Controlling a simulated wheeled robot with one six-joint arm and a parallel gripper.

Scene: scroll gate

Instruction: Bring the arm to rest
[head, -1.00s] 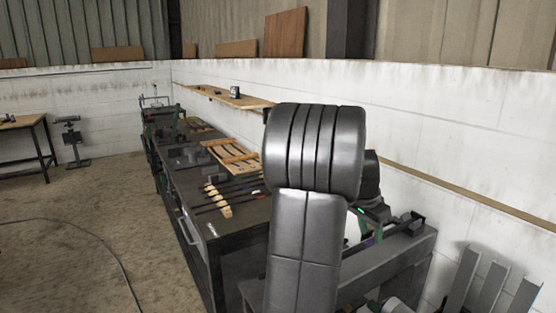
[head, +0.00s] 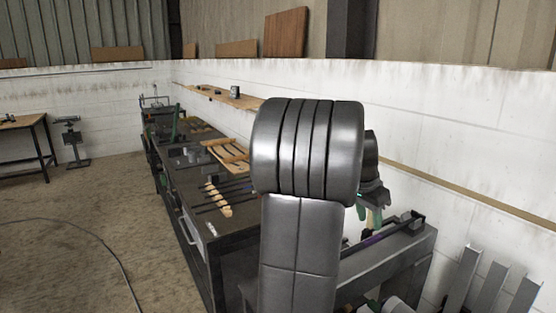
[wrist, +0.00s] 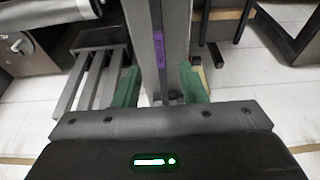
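My arm stands folded in the middle of the head view, with its dark links in front of the workbench. My gripper (head: 368,217) is partly hidden behind them, fingers down above a grey beam (head: 400,248) at the bench's right end. In the wrist view, the two green fingers of my gripper (wrist: 160,88) stand apart. The grey beam (wrist: 172,25), with a purple strip (wrist: 158,50), shows between and beyond them. I see nothing held. Whether the fingers touch the beam is hard to tell, but they appear clear of it.
The dark workbench (head: 235,240) carries rods with wooden handles (head: 217,200) and a wooden rack (head: 228,153). A white wall with a narrow shelf (head: 222,96) runs behind. Grey metal uprights (head: 490,285) stand at the lower right. The floor (head: 70,220) at left is open, crossed by a cable.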

